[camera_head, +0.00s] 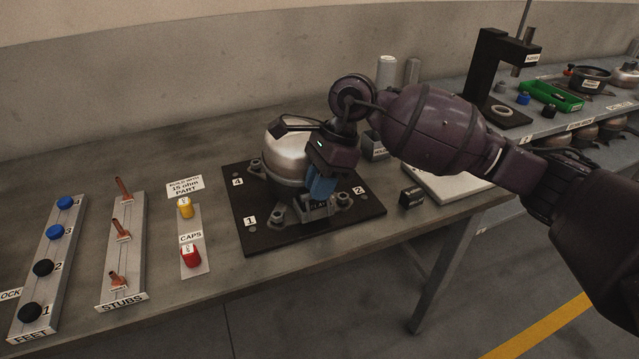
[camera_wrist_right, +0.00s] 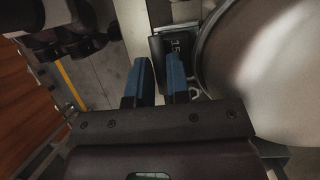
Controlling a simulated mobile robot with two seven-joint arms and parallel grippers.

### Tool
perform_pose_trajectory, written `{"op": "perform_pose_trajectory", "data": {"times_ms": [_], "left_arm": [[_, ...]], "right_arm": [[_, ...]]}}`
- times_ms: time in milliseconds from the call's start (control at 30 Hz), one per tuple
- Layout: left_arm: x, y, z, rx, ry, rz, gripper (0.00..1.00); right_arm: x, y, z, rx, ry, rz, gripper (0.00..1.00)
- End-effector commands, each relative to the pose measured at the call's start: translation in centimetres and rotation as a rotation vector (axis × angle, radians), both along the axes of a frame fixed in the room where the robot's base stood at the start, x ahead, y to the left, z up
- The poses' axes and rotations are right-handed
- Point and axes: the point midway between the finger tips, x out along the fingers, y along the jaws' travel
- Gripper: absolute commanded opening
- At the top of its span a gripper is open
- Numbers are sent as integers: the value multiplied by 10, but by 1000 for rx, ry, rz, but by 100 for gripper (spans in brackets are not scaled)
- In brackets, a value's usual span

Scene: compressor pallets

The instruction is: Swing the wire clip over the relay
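The compressor (camera_head: 283,150) is a silvery dome on a black base plate (camera_head: 250,225) with numbered corners. A dark box (camera_head: 318,211), which looks like the relay, sits low on its front side, partly hidden by my gripper. In the right wrist view a dark box (camera_wrist_right: 176,42) shows just beyond the fingertips, beside the dome (camera_wrist_right: 265,70). I cannot make out the wire clip for certain. My right gripper (camera_head: 320,190) points down just above the relay, its blue fingers (camera_wrist_right: 158,68) apart with nothing visible between them. My left gripper is not in view.
Feet (camera_head: 48,268), stubs (camera_head: 125,250) and caps (camera_head: 190,235) stand on strips to the left. A small dark part (camera_head: 411,197) lies right of the plate near the table edge. A black press (camera_head: 490,75) and a green tray (camera_head: 550,95) stand at the back right.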

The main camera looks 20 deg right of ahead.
Motion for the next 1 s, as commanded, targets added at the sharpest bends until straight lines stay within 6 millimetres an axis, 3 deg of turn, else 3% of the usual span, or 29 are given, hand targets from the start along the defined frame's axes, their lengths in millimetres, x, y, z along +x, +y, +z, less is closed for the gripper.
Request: {"op": "perform_pose_trajectory", "data": {"times_ms": [33,133,533,1000], "left_arm": [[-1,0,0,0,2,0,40],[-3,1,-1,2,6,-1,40],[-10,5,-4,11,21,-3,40],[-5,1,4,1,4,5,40]], "right_arm": [[0,0,0,0,-1,0,25],[0,0,0,0,0,0,40],[1,-3,7,0,-3,0,40],[8,-32,80,0,-5,-1,40]]}}
